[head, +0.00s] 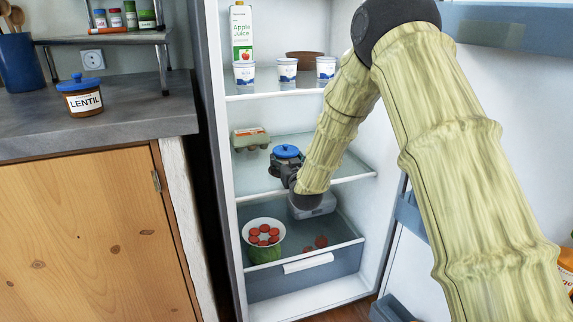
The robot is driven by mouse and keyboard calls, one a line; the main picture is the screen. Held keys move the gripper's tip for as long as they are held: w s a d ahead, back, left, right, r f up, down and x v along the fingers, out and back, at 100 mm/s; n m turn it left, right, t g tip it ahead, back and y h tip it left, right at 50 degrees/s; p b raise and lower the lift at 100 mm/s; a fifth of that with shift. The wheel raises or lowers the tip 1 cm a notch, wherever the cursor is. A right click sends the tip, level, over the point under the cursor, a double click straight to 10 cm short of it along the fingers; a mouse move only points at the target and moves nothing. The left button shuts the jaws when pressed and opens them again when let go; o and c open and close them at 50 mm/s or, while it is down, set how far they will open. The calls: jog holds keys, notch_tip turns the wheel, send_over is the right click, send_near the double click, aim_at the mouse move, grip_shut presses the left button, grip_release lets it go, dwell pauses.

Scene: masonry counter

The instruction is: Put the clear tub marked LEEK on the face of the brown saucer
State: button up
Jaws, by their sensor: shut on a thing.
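My gripper (284,170) is inside the open fridge at the middle shelf. It is shut around a small container with a blue knobbed lid (286,151); its body is mostly hidden by the gripper, and no label shows. I see no word LEEK anywhere. A brown dish (305,55) stands on the top shelf behind white cups; I cannot tell whether it is the saucer.
An egg carton (250,138) sits left of my gripper. A white bowl of red pieces (263,224) is below it. Apple juice (242,35) and white cups (287,70) fill the top shelf. A LENTIL jar (84,98) stands on the grey counter (140,118), which has bare room.

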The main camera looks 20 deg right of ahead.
jog(key=shift+f, duration=0.15)
jog(key=o, duration=1.2)
jog(key=s+p, duration=0.3)
jog(key=s, duration=0.9)
jog(key=shift+a+r, duration=0.3)
jog(key=shift+r, duration=0.1)
